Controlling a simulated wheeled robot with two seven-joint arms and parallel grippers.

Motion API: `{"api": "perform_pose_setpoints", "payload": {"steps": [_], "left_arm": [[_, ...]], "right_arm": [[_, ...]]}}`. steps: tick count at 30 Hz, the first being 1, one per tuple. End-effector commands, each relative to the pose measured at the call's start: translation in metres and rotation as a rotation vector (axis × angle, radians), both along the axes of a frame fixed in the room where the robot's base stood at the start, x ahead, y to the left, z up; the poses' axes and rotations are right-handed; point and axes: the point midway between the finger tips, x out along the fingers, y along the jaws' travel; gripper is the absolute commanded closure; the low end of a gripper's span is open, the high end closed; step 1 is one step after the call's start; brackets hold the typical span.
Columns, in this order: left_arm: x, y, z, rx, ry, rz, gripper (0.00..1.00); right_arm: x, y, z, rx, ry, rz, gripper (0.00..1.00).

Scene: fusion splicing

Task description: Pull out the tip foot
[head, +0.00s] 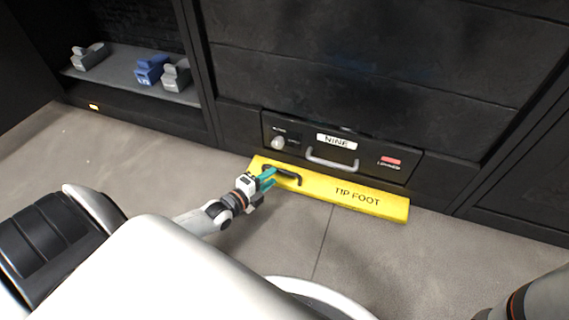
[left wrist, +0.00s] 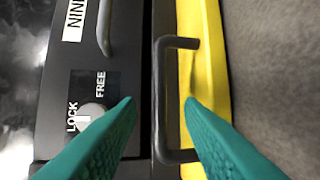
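The yellow tip foot (head: 340,195), lettered TIP FOOT, lies low along the base of the black cabinet. Its dark bar handle (head: 292,176) is on its left part. The handle (left wrist: 160,100) also shows in the left wrist view, with the yellow face (left wrist: 215,70) beside it. My left gripper (head: 270,178) is at the left end of the handle. In the left wrist view its teal fingers (left wrist: 160,102) are apart, one on each side of the handle's long bar, with no clear contact. My right gripper is out of view.
Above the tip foot is a drawer front (head: 375,143) labelled NINE, with a grey handle (head: 332,160) and a LOCK/FREE knob (head: 278,143). A shelf (head: 115,75) at upper left holds grey and blue items. The grey floor in front is clear.

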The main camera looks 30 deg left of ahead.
Motion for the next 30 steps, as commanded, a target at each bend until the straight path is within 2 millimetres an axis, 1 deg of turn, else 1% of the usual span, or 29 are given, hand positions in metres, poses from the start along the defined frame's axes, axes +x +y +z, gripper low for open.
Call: {"api": "perform_pose_setpoints", "payload": {"steps": [1,3,6,10,15,23,24,30], "left_arm": [[0.012,-0.002,-0.008,-0.002,-0.006,-0.001,0.66],[0.026,-0.005,-0.010,-0.002,-0.006,-0.001,0.66],[0.043,-0.008,-0.013,-0.002,-0.005,-0.001,0.66],[0.059,-0.010,-0.014,-0.003,-0.003,0.000,0.66],[0.068,-0.012,-0.014,-0.002,-0.002,0.000,0.66],[0.070,-0.012,-0.013,-0.003,-0.001,0.000,0.66],[0.069,-0.012,-0.013,-0.003,-0.001,0.000,0.69],[0.069,-0.012,-0.013,-0.003,-0.001,0.000,1.00]], "right_arm": [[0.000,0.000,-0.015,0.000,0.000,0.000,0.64],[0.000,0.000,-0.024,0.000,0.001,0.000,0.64],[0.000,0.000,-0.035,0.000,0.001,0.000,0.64],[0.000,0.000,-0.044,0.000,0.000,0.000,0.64],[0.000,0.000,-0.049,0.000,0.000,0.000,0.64],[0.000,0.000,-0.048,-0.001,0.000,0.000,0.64],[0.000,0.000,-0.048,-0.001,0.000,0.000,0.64],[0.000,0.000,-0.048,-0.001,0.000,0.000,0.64]]}}
